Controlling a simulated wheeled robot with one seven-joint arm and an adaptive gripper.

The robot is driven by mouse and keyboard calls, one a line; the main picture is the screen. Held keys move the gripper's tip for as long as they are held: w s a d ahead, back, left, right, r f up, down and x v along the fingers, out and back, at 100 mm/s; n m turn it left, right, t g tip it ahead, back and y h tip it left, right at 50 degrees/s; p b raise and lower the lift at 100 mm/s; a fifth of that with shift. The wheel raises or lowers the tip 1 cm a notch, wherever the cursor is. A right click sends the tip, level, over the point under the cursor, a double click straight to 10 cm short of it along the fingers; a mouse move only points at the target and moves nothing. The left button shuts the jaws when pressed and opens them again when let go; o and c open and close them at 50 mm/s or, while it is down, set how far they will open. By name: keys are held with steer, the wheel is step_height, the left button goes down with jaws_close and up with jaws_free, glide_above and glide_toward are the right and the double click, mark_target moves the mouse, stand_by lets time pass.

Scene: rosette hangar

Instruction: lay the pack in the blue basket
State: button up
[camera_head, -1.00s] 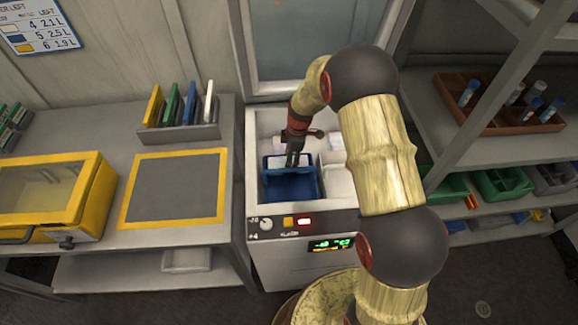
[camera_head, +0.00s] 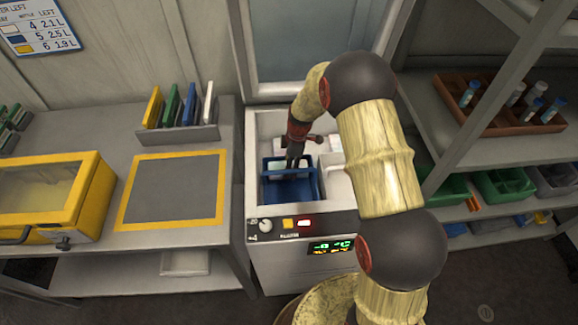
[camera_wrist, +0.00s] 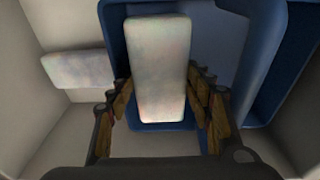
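The pack (camera_wrist: 158,68) is a pale, mottled slab in the wrist view. Its long sides lie between the two fingers of my gripper (camera_wrist: 160,78), whose tips meet its edges. The pack is over or inside the blue basket (camera_wrist: 115,30); how far it is down cannot be told. In the head view the basket (camera_head: 288,190) stands in the left front of the white chest, and my gripper (camera_head: 293,165) points down at its back part. A pale bit of the pack (camera_head: 277,168) shows beside the fingers.
Another pale pack (camera_wrist: 80,68) lies outside the basket, to its left in the wrist view. The chest (camera_head: 252,150) has walls close around the basket. A bench with a yellow-framed mat (camera_head: 172,190) stands left, a shelf with a brown rack (camera_head: 500,105) right.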

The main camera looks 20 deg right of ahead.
steer(key=shift+o, duration=0.5)
steer(key=shift+s+f, duration=0.45)
steer(key=shift+f, duration=0.1)
steer(key=shift+r+p, duration=0.25)
steer(key=shift+p, duration=0.1)
step_height(320, 180, up, 13)
steer(key=d+p, duration=0.2)
steer(key=p, duration=0.2)
steer(key=s+a+r+m+t+h, duration=0.1)
steer(key=s+r+m, duration=0.3)
steer(key=r, duration=0.6)
steer(key=s+a+r+m+t, duration=0.1)
steer(key=s+r+m, duration=0.2)
steer(key=s+r, duration=0.55)
steer(key=s+r+m+t, duration=0.1)
steer(key=s+r+m, duration=0.3)
steer(key=s, duration=0.5)
steer(key=s+r+m+t, duration=0.2)
steer(key=s+r+m, duration=0.2)
steer(key=s, duration=0.5)
steer(key=shift+r+m+h, duration=0.4)
steer(key=shift+r, duration=0.55)
steer(key=shift+c, duration=0.3)
